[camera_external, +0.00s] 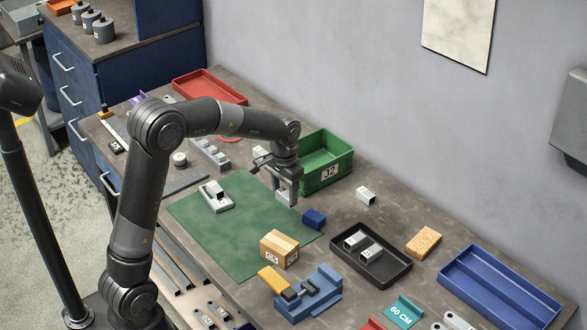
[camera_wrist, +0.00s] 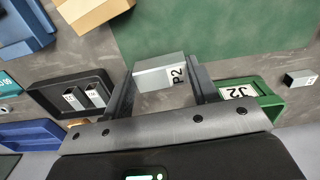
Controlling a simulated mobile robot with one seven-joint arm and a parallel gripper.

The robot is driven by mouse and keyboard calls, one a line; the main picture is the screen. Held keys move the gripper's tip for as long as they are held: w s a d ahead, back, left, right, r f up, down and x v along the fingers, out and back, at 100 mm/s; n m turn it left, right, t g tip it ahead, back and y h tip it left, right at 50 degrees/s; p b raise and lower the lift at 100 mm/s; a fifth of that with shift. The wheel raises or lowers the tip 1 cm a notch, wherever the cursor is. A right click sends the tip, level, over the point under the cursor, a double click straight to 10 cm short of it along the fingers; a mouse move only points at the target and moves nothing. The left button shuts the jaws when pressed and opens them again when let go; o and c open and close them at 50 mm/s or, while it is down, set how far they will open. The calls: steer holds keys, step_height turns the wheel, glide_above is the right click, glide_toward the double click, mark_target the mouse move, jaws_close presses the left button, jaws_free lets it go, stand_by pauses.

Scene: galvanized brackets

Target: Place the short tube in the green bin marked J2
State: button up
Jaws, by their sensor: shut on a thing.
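My gripper (camera_external: 287,192) is shut on a grey metal piece (camera_wrist: 160,74) marked P2, which looks like the short tube. In the wrist view the piece lies between my two fingers (camera_wrist: 160,92). In the external view my fingers mostly hide it; I cannot tell how high above the table it is. The green bin (camera_external: 343,171) marked J2 stands at the back of the table, just right of and behind my gripper. Its label and wall also show in the wrist view (camera_wrist: 268,108), right of my fingers. My arm hides part of the bin's left side.
Similar metal pieces lie in a black tray (camera_external: 397,273) and beside the bin (camera_external: 366,196). A blue tray (camera_external: 500,286) stands at right.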

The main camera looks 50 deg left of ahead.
steer(key=shift+w+d+r, duration=0.1)
steer(key=shift+d+r, duration=0.15)
steer(key=w+a, duration=1.5)
steer(key=w, duration=0.2)
steer(key=shift+m, duration=0.4)
step_height(320, 180, down, 9)
steer(key=shift+d+f, duration=0.15)
steer(key=shift+f, duration=0.05)
steer(key=shift+f, duration=0.15)
steer(key=o, duration=1)
